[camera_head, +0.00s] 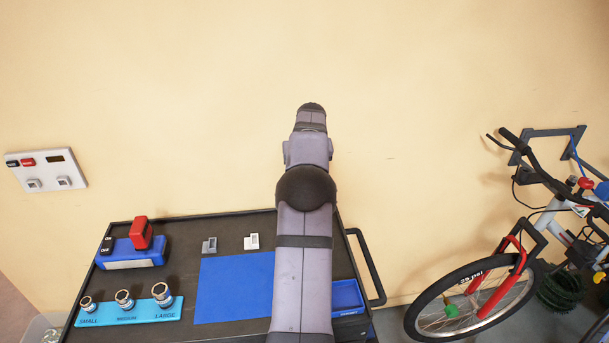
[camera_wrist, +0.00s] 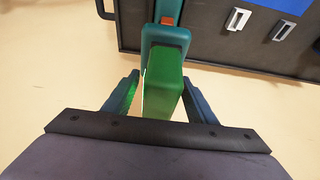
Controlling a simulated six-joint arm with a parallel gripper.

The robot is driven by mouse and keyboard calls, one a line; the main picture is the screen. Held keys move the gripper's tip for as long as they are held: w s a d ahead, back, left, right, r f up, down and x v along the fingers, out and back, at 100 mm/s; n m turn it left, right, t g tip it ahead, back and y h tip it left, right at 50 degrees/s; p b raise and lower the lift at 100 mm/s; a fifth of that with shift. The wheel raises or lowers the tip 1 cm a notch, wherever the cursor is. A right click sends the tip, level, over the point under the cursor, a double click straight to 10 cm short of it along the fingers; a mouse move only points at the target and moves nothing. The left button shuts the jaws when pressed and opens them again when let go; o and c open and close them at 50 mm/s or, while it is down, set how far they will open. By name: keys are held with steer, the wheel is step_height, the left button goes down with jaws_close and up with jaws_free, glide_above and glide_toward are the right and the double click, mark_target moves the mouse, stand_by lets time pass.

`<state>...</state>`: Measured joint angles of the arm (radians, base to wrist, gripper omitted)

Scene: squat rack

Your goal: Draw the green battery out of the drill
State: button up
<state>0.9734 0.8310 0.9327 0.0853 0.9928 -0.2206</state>
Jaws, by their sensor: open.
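In the wrist view the green battery (camera_wrist: 160,92) sits at the end of the teal drill (camera_wrist: 157,36), still joined to it. A small orange-red patch shows on the drill above the battery. My gripper (camera_wrist: 161,84) is open, with one finger on each side of the battery. A gap shows between the left finger and the battery; the right finger is very close to it, and I cannot tell if it touches. In the head view my arm hides the gripper, the drill and the battery.
The dark cart top (camera_head: 180,232) holds a blue mat (camera_head: 235,290), two small grey holders (camera_head: 252,242), a blue charger-like box with a red block (camera_head: 141,233), and a cyan socket rack (camera_head: 100,316). A cart handle (camera_head: 371,268) is right of my arm. A bicycle (camera_head: 470,295) stands further right.

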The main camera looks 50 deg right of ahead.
jaws_close()
steer(key=shift+r, duration=0.1)
steer(key=shift+r+p, duration=0.8)
steer(key=shift+p, duration=0.05)
stand_by(0.6)
steer(key=shift+r+p, duration=2.15)
steer(key=shift+r, duration=2.25)
